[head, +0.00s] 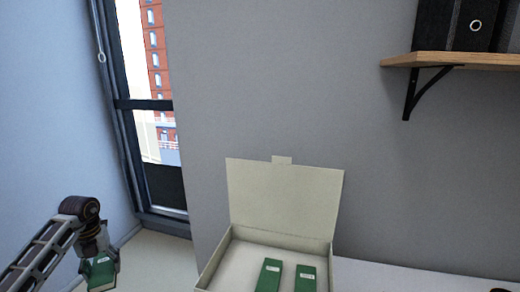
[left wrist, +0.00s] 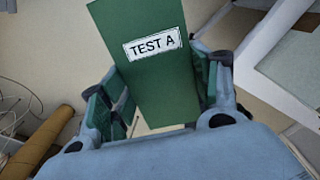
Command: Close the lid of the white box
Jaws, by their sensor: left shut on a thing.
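The white box (head: 212,264) stands at the bottom middle of the head view. Its lid (head: 284,200) is open and stands up at the back, with a small tab on its top edge. Two green blocks with white labels, one left (head: 268,277) and one right (head: 305,280), are inside the box. My left gripper (head: 99,264) is left of the box and apart from it. It is shut on another green block (head: 101,277), which reads "TEST A" in the left wrist view (left wrist: 155,85). My right gripper is not in view.
A wooden shelf (head: 450,59) on a black bracket holds dark binders (head: 468,25) at the upper right. A window (head: 155,110) is at the back left. The pale surface (head: 395,277) right of the box looks mostly clear; something small and green is cut off at the bottom right.

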